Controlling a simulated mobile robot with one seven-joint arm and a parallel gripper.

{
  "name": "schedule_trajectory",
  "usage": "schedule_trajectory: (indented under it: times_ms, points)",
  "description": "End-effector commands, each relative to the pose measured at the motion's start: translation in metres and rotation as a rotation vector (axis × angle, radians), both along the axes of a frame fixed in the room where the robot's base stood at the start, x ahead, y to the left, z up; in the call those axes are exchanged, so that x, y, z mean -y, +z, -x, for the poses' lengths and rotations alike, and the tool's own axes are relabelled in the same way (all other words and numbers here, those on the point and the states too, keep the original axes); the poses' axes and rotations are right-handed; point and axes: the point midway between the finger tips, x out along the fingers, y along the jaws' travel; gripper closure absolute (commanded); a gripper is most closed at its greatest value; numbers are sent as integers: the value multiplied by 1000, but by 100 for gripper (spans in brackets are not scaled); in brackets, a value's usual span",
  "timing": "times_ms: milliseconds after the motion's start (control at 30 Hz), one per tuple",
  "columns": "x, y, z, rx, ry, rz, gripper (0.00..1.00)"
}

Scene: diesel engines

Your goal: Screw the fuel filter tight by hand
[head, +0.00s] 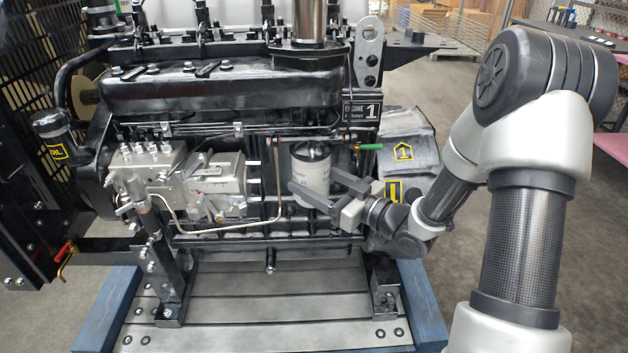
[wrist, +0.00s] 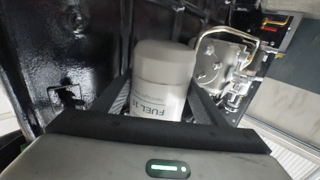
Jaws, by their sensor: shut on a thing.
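The fuel filter (head: 311,172) is a white canister with printed text, upright on the engine's near side below a dark filter head (head: 311,149). My gripper (head: 318,192) reaches in from the right, with one finger on each side of the canister, and is shut on it. In the wrist view the filter (wrist: 164,82) stands between the two dark fingers (wrist: 165,105), with part of the word FUEL readable. Its far end, toward the top of the wrist view, shows as a plain pale face. The thread between filter and head cannot be seen.
The silver injection pump (head: 190,172) and a thin metal pipe (head: 279,185) sit close left of the filter. A green-handled valve (head: 369,147) and a hanging engine plate (head: 361,110) are close at the upper right. The slatted stand (head: 250,308) below is clear.

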Motion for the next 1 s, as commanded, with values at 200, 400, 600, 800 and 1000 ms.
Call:
schedule_trajectory:
  times_ms: [200, 400, 600, 800, 1000]
  points:
    - [0, 3, -1, 5, 0, -6, 34]
    - [0, 2, -1, 3, -1, -4, 13]
    - [0, 0, 0, 1, -1, -2, 17]
    - [0, 1, 0, 1, -1, -1, 17]
    - [11, 1, 9, 1, -4, -1, 17]
